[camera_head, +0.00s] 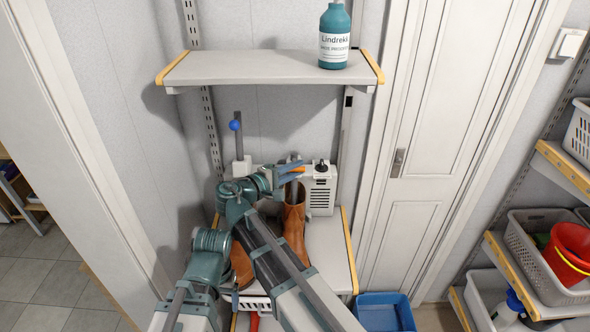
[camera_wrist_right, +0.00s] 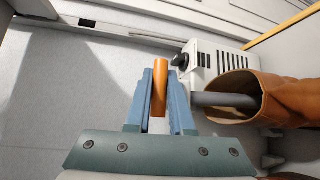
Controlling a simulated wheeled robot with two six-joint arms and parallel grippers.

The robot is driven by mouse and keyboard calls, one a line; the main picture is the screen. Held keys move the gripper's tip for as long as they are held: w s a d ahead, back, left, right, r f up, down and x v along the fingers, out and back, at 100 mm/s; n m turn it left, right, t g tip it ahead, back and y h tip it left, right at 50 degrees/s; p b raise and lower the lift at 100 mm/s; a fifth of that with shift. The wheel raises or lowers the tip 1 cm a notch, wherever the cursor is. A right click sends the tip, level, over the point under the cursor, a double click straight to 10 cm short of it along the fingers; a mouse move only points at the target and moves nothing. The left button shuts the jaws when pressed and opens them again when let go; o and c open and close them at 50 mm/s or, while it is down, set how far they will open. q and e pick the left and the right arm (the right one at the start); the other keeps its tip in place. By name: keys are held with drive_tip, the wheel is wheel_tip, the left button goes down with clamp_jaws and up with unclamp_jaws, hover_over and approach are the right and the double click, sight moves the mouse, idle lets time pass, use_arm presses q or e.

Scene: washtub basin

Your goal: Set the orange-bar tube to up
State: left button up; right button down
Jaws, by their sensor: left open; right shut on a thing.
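The orange bar (camera_wrist_right: 160,90) stands between the blue fingers of my right gripper (camera_wrist_right: 161,105), which is shut on it. In the head view my right gripper (camera_head: 290,171) is just above the brown boots, in front of the white heater unit (camera_head: 320,190). A grey tube (camera_wrist_right: 225,99) shows at the mouth of a boot in the wrist view. Its join to the orange bar cannot be made out. Another grey bar with a blue ball (camera_head: 235,125) stands upright at the left.
Brown boots (camera_head: 294,222) stand on the lower shelf (camera_head: 330,255), close below my right gripper. A shelf (camera_head: 265,67) with a teal bottle (camera_head: 334,40) hangs above. A blue tub (camera_head: 384,312) is at lower right.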

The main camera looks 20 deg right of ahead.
drive_tip(key=shift+r, duration=0.15)
idle(0.5)
drive_tip(key=w+r+p, duration=0.3)
drive_tip(key=r+p, duration=0.8)
drive_tip(key=p, duration=0.1)
drive_tip(key=shift+w+d+r, duration=0.2)
drive_tip(key=shift+d+r, duration=0.2)
drive_tip(key=shift+d, duration=0.05)
drive_tip(key=c, duration=0.8)
unclamp_jaws()
drive_tip(key=shift+s, duration=0.1)
